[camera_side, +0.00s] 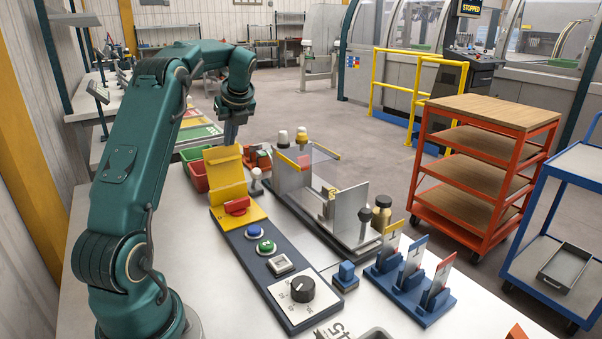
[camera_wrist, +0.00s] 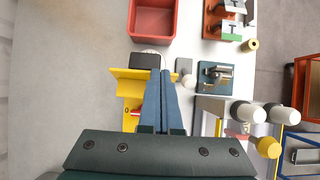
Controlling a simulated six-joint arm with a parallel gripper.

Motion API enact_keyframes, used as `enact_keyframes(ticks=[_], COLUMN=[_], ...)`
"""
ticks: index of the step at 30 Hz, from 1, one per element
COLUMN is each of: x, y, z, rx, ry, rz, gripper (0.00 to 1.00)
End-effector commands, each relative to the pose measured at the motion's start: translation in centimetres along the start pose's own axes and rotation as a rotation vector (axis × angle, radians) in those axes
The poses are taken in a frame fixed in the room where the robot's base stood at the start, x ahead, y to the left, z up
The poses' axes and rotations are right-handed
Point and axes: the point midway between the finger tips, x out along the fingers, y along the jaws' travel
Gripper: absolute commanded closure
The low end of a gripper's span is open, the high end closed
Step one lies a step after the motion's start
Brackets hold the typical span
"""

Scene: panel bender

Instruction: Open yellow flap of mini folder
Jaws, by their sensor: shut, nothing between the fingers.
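The yellow flap (camera_side: 225,172) stands raised, leaning back, at the far end of the dark blue control panel (camera_side: 262,262).
A metal fixture (camera_side: 335,205) with a clear cover and yellow bar stands right of the panel. Red bin (camera_wrist: 152,18) and green bins lie beyond the flap. Blue card holders (camera_side: 410,290) stand front right. Bare table lies left of the flap.

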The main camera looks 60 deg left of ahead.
Motion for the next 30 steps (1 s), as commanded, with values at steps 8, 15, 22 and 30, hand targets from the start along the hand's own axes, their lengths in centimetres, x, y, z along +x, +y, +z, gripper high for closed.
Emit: enact_keyframes(ticks=[8, 15, 22, 30], x=[-0.5, -1.3, -4.1, -6.2], y=[0.1, 0.0, 0.0, 0.0], z=[0.8, 1.1, 1.1, 1.0], rx=[0.000, 0.000, 0.000, 0.000], ry=[-0.012, -0.008, -0.011, -0.010], rz=[0.000, 0.000, -0.004, -0.001], gripper=[1.00, 1.00, 1.00, 1.00])
